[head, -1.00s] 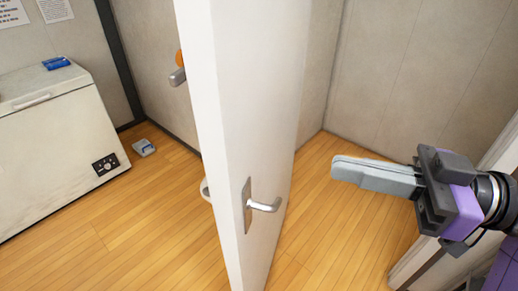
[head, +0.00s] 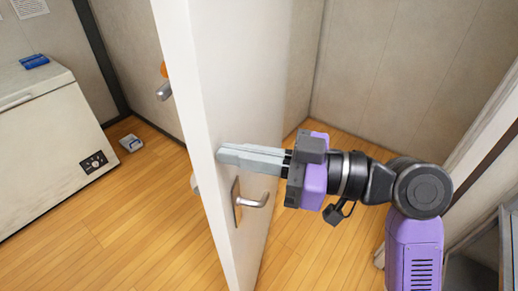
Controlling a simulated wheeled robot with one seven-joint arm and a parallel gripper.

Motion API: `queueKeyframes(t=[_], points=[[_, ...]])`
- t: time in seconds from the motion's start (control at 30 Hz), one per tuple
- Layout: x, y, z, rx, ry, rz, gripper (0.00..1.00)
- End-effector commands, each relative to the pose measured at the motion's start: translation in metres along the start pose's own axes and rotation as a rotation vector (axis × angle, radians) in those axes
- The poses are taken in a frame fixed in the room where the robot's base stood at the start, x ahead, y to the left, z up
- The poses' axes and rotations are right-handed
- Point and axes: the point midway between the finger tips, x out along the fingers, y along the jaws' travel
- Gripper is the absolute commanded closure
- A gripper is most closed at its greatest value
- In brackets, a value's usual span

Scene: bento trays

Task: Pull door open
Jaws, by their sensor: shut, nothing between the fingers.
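The white door (head: 235,75) stands ajar, its free edge toward me, with the room showing on both sides of it. A silver lever handle (head: 252,201) on a plate is on its right face, low in the head view. My gripper (head: 220,155) is shut and empty, pointing left. Its fingertips overlap the door's right face near the free edge, above the handle. I cannot tell whether they touch the door. The hinge side is at the back, partly hidden.
A white chest freezer (head: 50,135) with a blue item (head: 35,61) on top stands at the left. A door frame (head: 490,125) is at the right.

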Motion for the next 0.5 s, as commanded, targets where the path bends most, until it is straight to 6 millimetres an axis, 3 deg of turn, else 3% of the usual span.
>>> queueKeyframes(t=[0.37, 0.5], points=[[0.003, 0.000, 0.001, 0.000, 0.000, 0.000, 1.00], [0.016, -0.001, 0.001, 0.001, -0.001, -0.005, 1.00]])
